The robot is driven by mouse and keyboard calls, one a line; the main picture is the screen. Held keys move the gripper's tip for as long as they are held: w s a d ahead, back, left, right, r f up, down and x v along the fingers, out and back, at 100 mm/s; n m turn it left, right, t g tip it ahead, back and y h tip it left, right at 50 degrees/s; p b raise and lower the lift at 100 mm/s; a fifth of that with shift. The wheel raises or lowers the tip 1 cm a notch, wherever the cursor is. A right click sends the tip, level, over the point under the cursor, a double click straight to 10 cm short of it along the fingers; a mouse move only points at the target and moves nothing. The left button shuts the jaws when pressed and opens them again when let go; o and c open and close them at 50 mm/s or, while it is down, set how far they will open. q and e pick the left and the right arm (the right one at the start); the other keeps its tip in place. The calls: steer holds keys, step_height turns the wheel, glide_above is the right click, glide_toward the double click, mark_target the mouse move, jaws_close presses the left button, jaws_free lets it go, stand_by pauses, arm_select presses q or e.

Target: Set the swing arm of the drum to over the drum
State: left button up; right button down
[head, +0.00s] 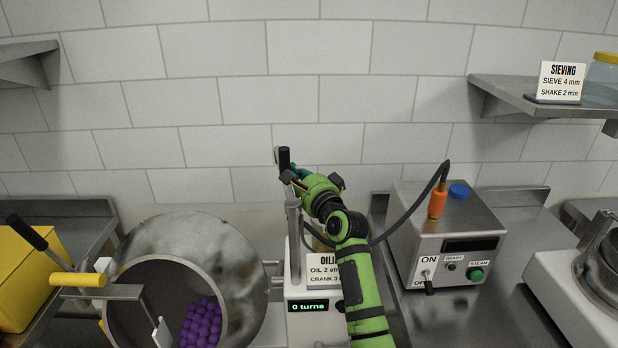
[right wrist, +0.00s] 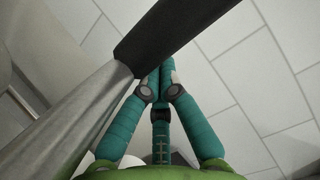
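The metal drum (head: 240,270) lies at the lower left, its mouth facing forward, with purple gummies (head: 201,322) inside. A metal bar with a yellow handle (head: 77,280) reaches across the left of the mouth. A metal post (head: 294,245) with a black grip (head: 284,158) stands right of the drum; I cannot tell which is the swing arm. My right gripper (head: 296,170) is at the black grip. My left gripper does not show.
A sign and a "0 turns" display (head: 308,306) stand by the post. A steam box (head: 445,240) with a cable and orange plug (head: 437,204) is to the right. A yellow box (head: 25,280) is far left. Shelves hang at both upper sides; the wall between is bare.

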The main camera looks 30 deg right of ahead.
steer(key=w+a+n+g+y+b, duration=0.1)
steer(key=a+n+g+y+b, duration=0.4)
steer(key=a+n+y+b, duration=0.5)
steer(key=shift+w+a+g+y+b, duration=0.35)
steer(key=shift+a+y+b, duration=0.65)
steer(key=shift+y, duration=1.5)
